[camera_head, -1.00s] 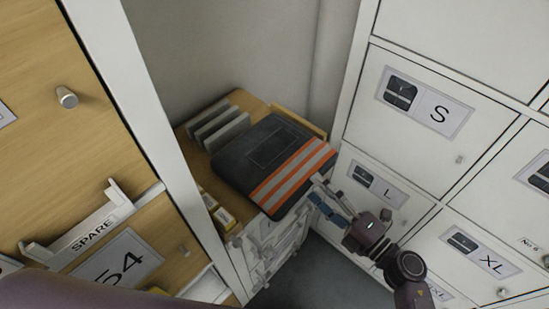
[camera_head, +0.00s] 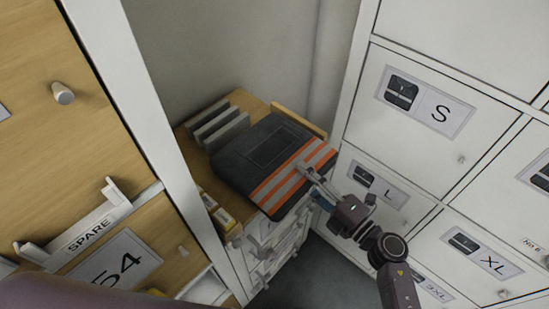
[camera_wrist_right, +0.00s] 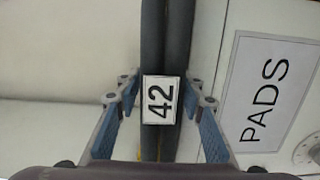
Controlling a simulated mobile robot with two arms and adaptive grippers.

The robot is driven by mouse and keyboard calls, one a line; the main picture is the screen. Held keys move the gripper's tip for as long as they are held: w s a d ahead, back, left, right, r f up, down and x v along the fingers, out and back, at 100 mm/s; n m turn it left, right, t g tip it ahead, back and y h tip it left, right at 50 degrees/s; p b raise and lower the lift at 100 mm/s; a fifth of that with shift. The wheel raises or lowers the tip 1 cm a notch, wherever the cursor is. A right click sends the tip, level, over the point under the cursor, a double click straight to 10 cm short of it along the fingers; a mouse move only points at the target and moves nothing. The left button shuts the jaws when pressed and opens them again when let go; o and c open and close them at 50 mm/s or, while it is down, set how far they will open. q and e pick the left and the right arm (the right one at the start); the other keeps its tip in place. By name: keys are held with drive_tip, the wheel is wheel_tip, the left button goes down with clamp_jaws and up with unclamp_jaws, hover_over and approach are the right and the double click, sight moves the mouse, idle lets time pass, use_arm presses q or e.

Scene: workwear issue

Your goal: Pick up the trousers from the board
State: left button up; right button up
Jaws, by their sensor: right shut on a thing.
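The dark grey folded trousers (camera_head: 250,150) with orange and pale grey stripes lie flat on the wooden board (camera_head: 188,148) in the head view. My right gripper (camera_head: 309,174) is at their right front edge, shut on the striped end. In the right wrist view the dark folded edge of the trousers (camera_wrist_right: 178,40) runs between the two fingers (camera_wrist_right: 160,88), with a white "42" label (camera_wrist_right: 160,100) on it. My left gripper is not in view.
White lockers (camera_head: 425,150) stand close on the right.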

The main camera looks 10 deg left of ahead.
clamp_jaws()
drive_tip(key=shift+r, duration=0.1)
drive_tip(key=shift+r, duration=0.15)
